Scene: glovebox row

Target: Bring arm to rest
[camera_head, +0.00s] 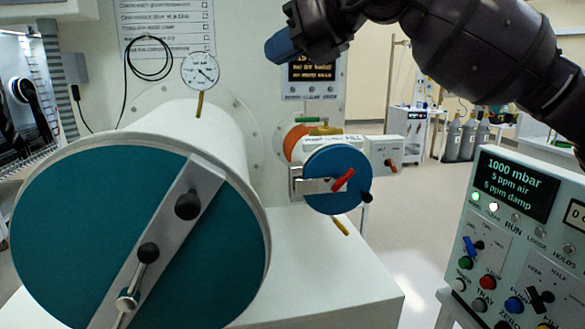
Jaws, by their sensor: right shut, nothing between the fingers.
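My right arm comes in from the upper right, dark and bent. Its gripper (281,47) with blue fingertips points left and a little down, shut and empty. It hangs in the air in front of the back wall, just left of a dark display panel (312,72), and appears to touch nothing. My left gripper is not in view.
A large chamber with a teal door (75,225) and barred handle fills the left. A small port with a blue door (337,168) and red lever sits right of it. A control console (510,240) reading 1000 mbar stands at right. Open floor (425,205) lies between.

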